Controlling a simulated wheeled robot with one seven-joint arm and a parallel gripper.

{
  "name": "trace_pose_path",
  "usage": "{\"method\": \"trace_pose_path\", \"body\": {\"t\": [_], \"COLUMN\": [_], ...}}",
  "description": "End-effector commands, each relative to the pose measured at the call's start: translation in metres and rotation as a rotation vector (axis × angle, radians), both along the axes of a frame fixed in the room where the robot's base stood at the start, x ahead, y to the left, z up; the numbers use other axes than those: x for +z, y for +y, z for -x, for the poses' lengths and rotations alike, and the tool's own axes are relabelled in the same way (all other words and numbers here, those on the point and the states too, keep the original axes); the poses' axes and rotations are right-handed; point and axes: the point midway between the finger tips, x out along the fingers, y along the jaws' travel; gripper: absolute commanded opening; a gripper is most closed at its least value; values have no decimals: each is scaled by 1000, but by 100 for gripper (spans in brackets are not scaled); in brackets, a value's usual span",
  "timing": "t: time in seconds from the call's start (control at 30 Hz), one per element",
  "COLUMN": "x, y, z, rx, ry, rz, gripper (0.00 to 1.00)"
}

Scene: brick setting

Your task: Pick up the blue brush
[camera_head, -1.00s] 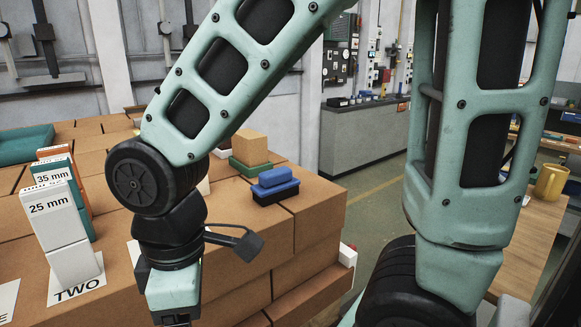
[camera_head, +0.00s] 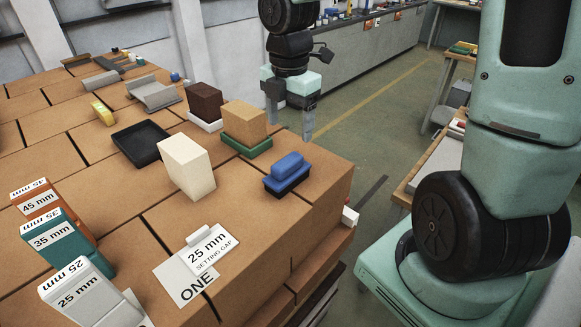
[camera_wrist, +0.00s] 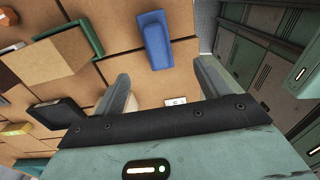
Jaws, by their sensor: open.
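The blue brush (camera_head: 287,172) has a blue top on a dark base. It sits on the brick surface near the right edge in the head view. In the wrist view the blue brush (camera_wrist: 154,40) lies ahead of the fingers, between their lines and apart from them. My gripper (camera_head: 291,118) points down with its fingers apart and empty, seen beyond the brush near the far right edge of the bricks. In the wrist view my gripper (camera_wrist: 165,82) shows both fingers spread.
A tan block on a green base (camera_head: 243,123) stands close left of the brush. A white block (camera_head: 187,165), a dark brown block (camera_head: 204,102) and a black tray (camera_head: 141,143) are further left. A 25 mm card (camera_head: 206,249) lies in front.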

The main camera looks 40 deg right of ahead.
Motion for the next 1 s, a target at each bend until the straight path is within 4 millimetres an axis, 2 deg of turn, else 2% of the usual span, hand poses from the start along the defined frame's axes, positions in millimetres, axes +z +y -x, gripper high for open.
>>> {"method": "trace_pose_path", "body": {"t": [0.1,0.3,0.63,0.9,1.0], "x": [-27,-65,-91,-128,-133], "y": [1,2,1,2,1], "z": [1,1,-1,-5,-5], "rx": [1,1,0,1,0], "ry": [6,4,2,2,1], "rz": [-3,-2,-1,0,0], "gripper": [75,75,75,75,75]}}
